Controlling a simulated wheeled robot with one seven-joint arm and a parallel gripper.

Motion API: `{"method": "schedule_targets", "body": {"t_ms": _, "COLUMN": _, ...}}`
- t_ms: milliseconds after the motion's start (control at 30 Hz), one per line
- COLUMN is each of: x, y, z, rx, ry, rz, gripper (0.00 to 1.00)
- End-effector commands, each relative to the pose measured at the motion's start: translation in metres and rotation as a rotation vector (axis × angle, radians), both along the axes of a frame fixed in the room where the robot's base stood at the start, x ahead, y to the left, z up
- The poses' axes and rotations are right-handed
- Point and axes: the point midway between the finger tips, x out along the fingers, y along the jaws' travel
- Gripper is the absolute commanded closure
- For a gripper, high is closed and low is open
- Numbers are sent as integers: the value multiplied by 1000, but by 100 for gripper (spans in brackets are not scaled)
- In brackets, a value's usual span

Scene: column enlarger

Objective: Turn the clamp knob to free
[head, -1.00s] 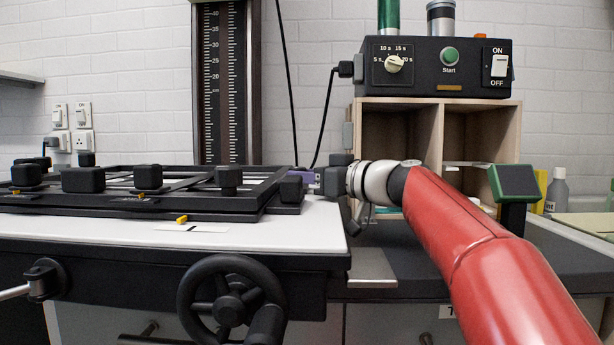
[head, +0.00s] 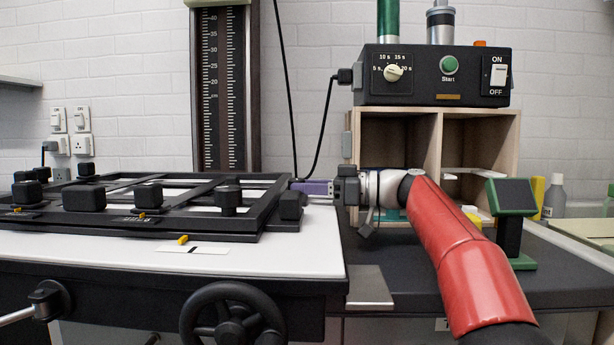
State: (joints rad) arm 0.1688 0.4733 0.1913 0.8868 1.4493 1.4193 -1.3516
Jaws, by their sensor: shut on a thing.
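The enlarging easel (head: 262,229), a black frame with several dark knobs, lies on the white baseboard (head: 100,249) at left. A dark knob (head: 290,205) sits at its right edge; I take this to be the clamp knob. My gripper (head: 297,187), with purple-grey fingers, reaches in from the right, level with the easel. It is shut at the easel's right edge, on what looks like this knob. The fingertips are partly hidden behind it, so the exact contact and the knob's turn do not show.
A black handwheel (head: 232,316) is below the baseboard's front edge. The column (head: 226,90) with its scale stands behind. A timer box (head: 436,76) sits on a wooden cubby (head: 437,160) at back right. A green-edged stand (head: 512,208) is right of my arm.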

Motion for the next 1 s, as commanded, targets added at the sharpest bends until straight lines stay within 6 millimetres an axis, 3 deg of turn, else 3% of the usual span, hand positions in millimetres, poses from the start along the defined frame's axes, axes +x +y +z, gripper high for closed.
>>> {"method": "schedule_targets", "body": {"t_ms": 400, "x": 6, "y": -1, "z": 2, "rx": 1, "ry": 1, "rz": 209, "gripper": 92}}
{"method": "schedule_targets", "body": {"t_ms": 967, "x": 6, "y": 0, "z": 1, "rx": 1, "ry": 0, "rz": 244, "gripper": 92}}
{"method": "schedule_targets", "body": {"t_ms": 1000, "x": 6, "y": 0, "z": 1, "rx": 1, "ry": 0, "rz": 244, "gripper": 66}}
